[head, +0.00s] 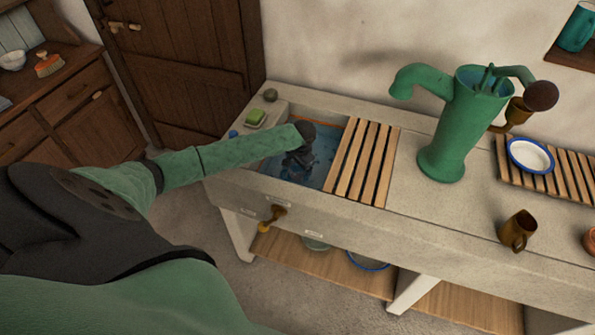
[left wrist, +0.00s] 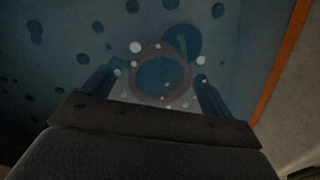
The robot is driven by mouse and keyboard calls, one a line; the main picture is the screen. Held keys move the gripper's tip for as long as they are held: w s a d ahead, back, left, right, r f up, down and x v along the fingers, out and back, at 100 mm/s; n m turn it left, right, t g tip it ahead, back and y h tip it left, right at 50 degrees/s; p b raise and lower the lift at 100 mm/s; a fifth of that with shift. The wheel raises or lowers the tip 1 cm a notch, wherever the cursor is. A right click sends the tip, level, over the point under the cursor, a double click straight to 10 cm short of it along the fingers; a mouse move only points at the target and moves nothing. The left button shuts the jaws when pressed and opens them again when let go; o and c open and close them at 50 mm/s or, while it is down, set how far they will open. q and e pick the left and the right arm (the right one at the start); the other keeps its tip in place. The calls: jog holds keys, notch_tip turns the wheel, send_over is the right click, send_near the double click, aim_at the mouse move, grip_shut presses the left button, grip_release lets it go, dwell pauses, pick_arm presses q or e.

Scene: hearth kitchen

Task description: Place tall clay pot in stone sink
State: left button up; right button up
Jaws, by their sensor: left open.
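The stone sink (head: 334,194) stands along the wall, with blue water in its basin. My left arm reaches over the sink's left part, and my left gripper (head: 298,162) is down inside the basin. In the left wrist view its two fingers stand apart, open. Between them is a reddish-brown ring (left wrist: 160,101) with a bluish inside, which looks like the round mouth of the clay pot seen from above. The pot's body is not clear there, and in the head view the pot is hidden. I cannot tell whether the fingers touch it. My right gripper is not in view.
A slatted wooden rack (head: 362,163) covers the basin's right side. A green pump (head: 452,130) stands to the right, with a brown mug (head: 518,230) and a blue-rimmed bowl (head: 530,155). Green soap (head: 255,117) lies on the back left ledge. A wooden tap (head: 271,218) sticks out in front.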

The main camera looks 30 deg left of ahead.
pick_arm(q)
notch_tip(320, 180, up, 10)
jog(key=d+b, duration=0.1)
jog(key=b, duration=0.1)
jog(key=shift+s+f, duration=0.15)
jog(key=shift+f, duration=0.05)
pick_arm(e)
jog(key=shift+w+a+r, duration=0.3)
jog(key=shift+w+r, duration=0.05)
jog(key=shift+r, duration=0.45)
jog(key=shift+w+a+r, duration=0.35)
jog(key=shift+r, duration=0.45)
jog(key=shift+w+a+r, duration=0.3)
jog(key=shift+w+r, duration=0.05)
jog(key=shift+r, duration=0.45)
pick_arm(q)
jog(key=shift+d, duration=0.1)
